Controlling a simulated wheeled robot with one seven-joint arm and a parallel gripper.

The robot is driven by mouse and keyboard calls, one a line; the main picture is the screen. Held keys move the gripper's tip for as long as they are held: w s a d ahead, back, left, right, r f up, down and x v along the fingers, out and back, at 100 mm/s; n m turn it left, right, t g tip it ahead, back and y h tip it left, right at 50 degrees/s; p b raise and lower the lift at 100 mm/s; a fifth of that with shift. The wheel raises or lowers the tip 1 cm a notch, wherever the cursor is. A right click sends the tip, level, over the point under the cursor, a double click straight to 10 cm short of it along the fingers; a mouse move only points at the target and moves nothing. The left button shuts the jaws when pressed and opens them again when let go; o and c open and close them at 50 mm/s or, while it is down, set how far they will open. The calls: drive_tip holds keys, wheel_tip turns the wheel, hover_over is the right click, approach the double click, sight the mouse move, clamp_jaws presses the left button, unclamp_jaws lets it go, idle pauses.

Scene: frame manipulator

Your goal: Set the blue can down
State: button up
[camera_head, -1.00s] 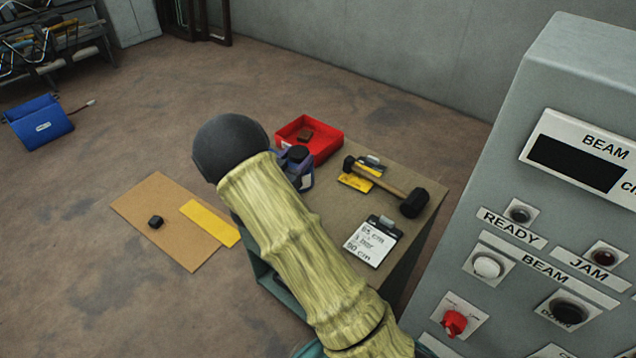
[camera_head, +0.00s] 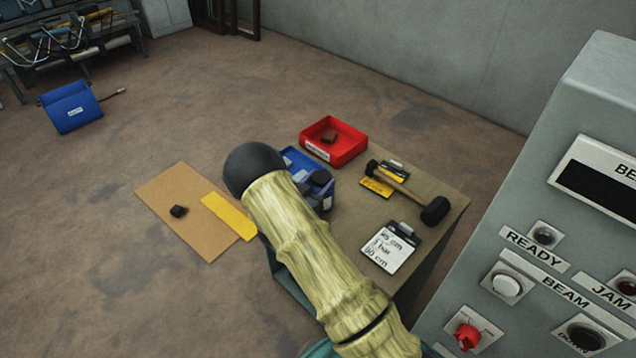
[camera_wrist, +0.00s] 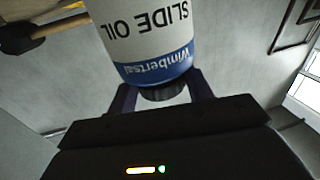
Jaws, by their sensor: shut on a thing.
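The can (camera_wrist: 152,45) shows large in the wrist view, white with a blue band and the words "SLIDE OIL", which read upside down. My gripper (camera_wrist: 162,92) is shut on its dark capped end, with one finger on each side. The can's far end is cut off by the top of the picture. What lies under the can does not show.
A grey control panel (camera_head: 560,150) stands at right. A cardboard sheet (camera_head: 165,190) lies left.

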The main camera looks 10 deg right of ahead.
drive_tip(key=shift+f, duration=0.3)
drive_tip(key=shift+f, duration=0.15)
drive_tip(key=o, duration=1.2)
drive_tip(key=shift+c, duration=0.2)
drive_tip(key=shift+s+a, duration=0.1)
drive_tip(key=shift+a, duration=0.1)
drive_tip(key=b+v, duration=0.2)
drive_tip(key=v, duration=0.9)
drive_tip(key=shift+s+a+b, duration=0.2)
drive_tip(key=shift+s+b, duration=0.15)
drive_tip(key=shift+b, duration=0.05)
